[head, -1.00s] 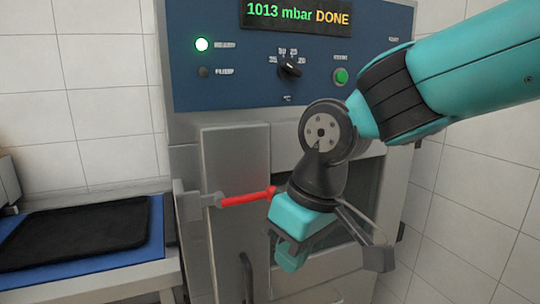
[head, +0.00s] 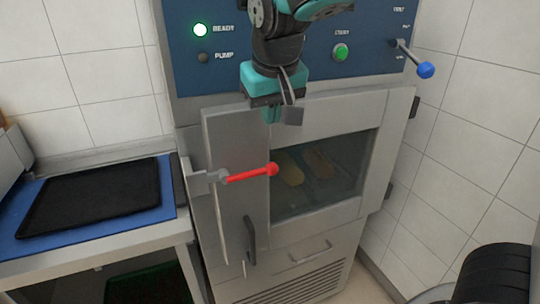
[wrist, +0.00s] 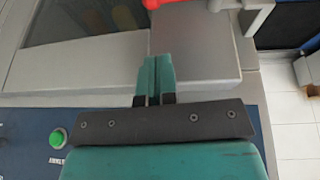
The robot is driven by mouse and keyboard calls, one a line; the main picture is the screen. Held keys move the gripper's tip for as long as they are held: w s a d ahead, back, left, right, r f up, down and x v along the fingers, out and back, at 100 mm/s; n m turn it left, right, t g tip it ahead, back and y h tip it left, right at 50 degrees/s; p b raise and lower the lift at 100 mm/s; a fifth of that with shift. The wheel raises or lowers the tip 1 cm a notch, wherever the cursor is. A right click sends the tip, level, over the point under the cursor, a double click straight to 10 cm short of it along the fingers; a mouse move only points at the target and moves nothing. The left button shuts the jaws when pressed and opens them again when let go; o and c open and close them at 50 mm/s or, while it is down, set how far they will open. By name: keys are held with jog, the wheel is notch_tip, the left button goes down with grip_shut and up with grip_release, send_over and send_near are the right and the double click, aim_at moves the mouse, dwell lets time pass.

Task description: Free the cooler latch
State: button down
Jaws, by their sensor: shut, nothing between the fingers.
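The cooler latch is a red lever with a ball end (head: 250,174), pointing right and slightly up from a grey pivot (head: 212,177) at the door's left edge. The cooler door (head: 325,108) looks closed, with a window showing loaves inside. My gripper (head: 272,114) is above the lever, apart from it, in front of the door's top edge. Its fingers are shut and empty. In the wrist view the gripper (wrist: 155,66) points toward the grey panel, and part of the red lever (wrist: 185,3) shows at the top edge.
A blue control panel (head: 225,83) lies above the door, with a lit READY lamp (head: 200,30), a green button (head: 340,52) and a blue-knobbed lever (head: 425,70). A dark handle (head: 249,240) sits below the latch. A black tray (head: 95,196) lies on the left table.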

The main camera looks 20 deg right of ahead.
aim_at(269, 165)
jog(key=x, duration=0.3)
jog(key=p+x, duration=0.1)
jog(key=x, duration=0.3)
jog(key=p+x, duration=0.1)
jog(key=x, duration=0.3)
jog(key=shift+s+d+f, duration=0.15)
jog(key=shift+s+f, duration=0.05)
jog(key=shift+s, duration=0.1)
jog(key=shift+w+d+f, duration=0.15)
jog(key=shift+f, duration=0.6)
